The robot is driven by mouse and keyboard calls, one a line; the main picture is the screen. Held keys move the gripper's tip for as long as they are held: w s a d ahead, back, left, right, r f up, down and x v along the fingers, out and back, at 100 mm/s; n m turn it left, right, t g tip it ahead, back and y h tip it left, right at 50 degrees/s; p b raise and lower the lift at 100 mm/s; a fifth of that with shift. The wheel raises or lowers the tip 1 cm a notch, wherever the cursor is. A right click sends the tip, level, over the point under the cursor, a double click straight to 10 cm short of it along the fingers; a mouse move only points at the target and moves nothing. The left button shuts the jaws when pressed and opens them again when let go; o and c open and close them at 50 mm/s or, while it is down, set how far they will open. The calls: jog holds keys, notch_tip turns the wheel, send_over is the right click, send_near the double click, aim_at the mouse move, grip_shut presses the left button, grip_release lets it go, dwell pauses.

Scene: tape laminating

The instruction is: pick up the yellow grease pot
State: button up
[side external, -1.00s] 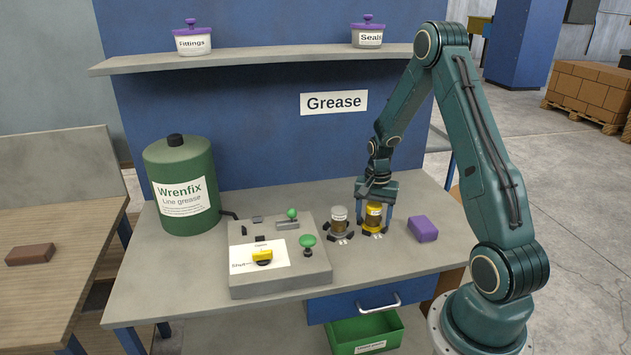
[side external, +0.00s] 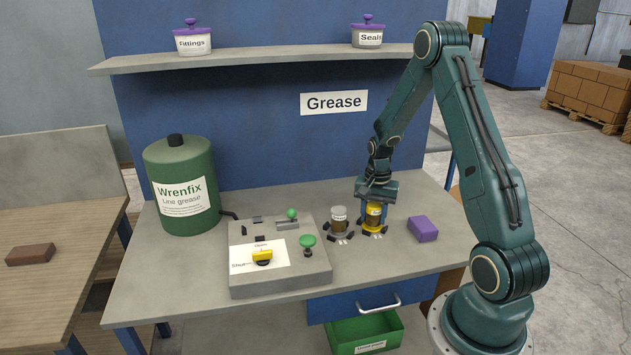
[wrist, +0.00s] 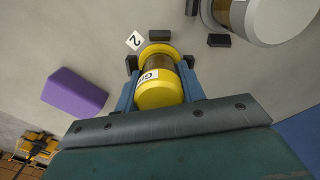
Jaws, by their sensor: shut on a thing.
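The yellow grease pot (side external: 375,215) stands upright on the bench among small black locating blocks. It has a yellow lid and base and a clear middle with brown contents. My gripper (side external: 376,205) is over it from above, shut on the pot with a finger on either side. In the wrist view the pot (wrist: 159,85) sits between the blue fingers of my gripper (wrist: 159,92), with part of its label showing. The pot's base appears level with the blocks, and I cannot tell whether it is off the bench.
A grey-lidded pot (side external: 339,220) stands close to the left among its own black blocks. A purple block (side external: 423,229) lies to the right. A grey control box (side external: 280,275) and a green Wrenfix drum (side external: 180,185) are further left. The shelf (side external: 260,60) is above.

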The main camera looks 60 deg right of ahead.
jog(key=shift+r, duration=0.15)
notch_tip(320, 180, up, 20)
dwell(0.6)
dwell(0.5)
jog(key=w+a+r+n, duration=0.1)
jog(key=w+a+n, duration=0.1)
jog(key=w+a, duration=0.35)
jog(key=w+a+r+n, duration=0.1)
jog(key=w+a, duration=0.2)
jog(key=w, duration=0.5)
jog(key=n, duration=0.3)
send_over(259, 230)
notch_tip(259, 230, down, 13)
jog(key=shift+f, duration=0.15)
jog(key=shift+f, duration=0.1)
jog(key=shift+f, duration=2)
jog(key=shift+f, duration=0.1)
